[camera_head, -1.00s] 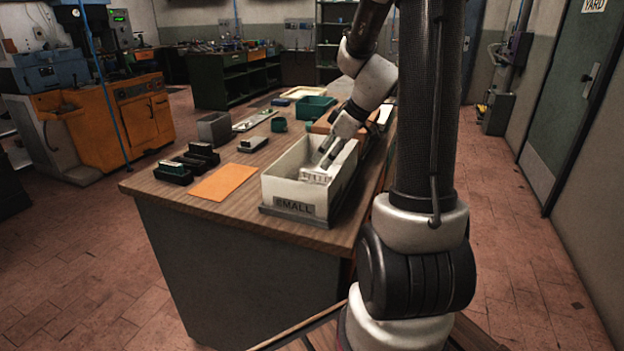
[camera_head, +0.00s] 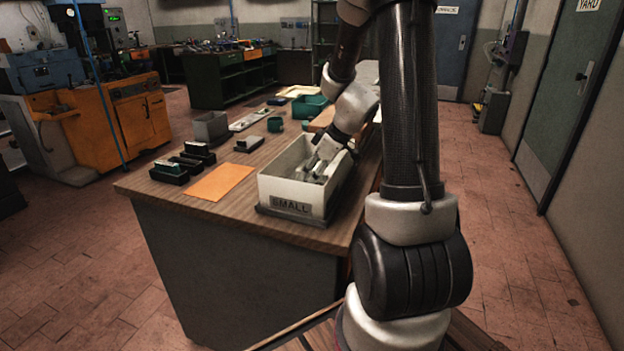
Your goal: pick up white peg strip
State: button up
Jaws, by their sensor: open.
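A white bin labelled SMALL (camera_head: 290,196) stands at the near end of the workbench. My gripper (camera_head: 314,172) reaches down into this bin from the back right, with its fingers apart. A pale piece, seemingly the white peg strip (camera_head: 304,179), lies inside the bin at or just below the fingertips. It is small and partly covered by the fingers and the bin wall, so I cannot tell whether they touch it.
An orange sheet (camera_head: 219,182) lies left of the bin, with black holders (camera_head: 170,172) beyond it. A grey box (camera_head: 211,127), a small grey-topped block (camera_head: 249,144), a green cup (camera_head: 275,124) and a green bin (camera_head: 311,107) stand further back on the workbench (camera_head: 240,213).

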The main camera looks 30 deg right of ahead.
jog(key=shift+f, duration=0.15)
grip_shut()
